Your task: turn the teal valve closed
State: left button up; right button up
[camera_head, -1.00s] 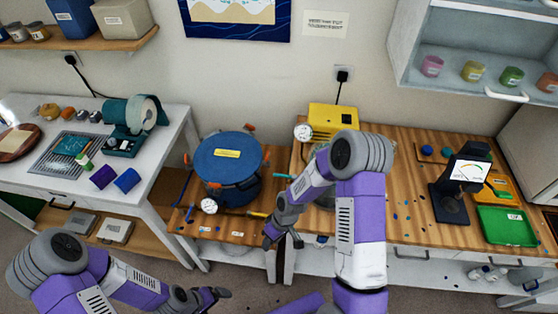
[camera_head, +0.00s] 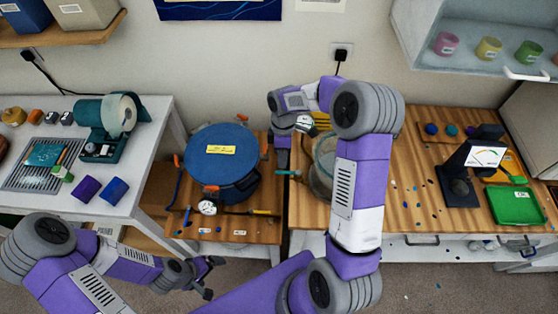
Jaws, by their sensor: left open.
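A small teal piece, which looks like the valve handle (camera_head: 286,172), shows at the edge between the two wooden worktops, right of the blue lidded pot (camera_head: 222,152). My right gripper (camera_head: 282,158) points down just above it, by the pot's right side. Whether it touches the handle I cannot tell, and its finger gap is not clear. My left gripper (camera_head: 207,279) is open and empty, low in front of the pot's bench. The yellow pump unit is mostly hidden behind my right arm.
A clear vessel (camera_head: 322,165) stands close right of my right gripper, partly behind my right arm. A round gauge (camera_head: 207,208) is at the pot's front. A black stand with a meter (camera_head: 486,157) and a green tray (camera_head: 516,205) are at right.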

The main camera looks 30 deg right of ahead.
aim_at(287, 173)
jog(key=f, duration=0.3)
jog(key=s+f, duration=0.1)
jog(key=f, duration=0.1)
jog(key=shift+a+f, duration=0.15)
jog(key=shift+a, duration=0.15)
jog(key=shift+w, duration=0.1)
grip_shut()
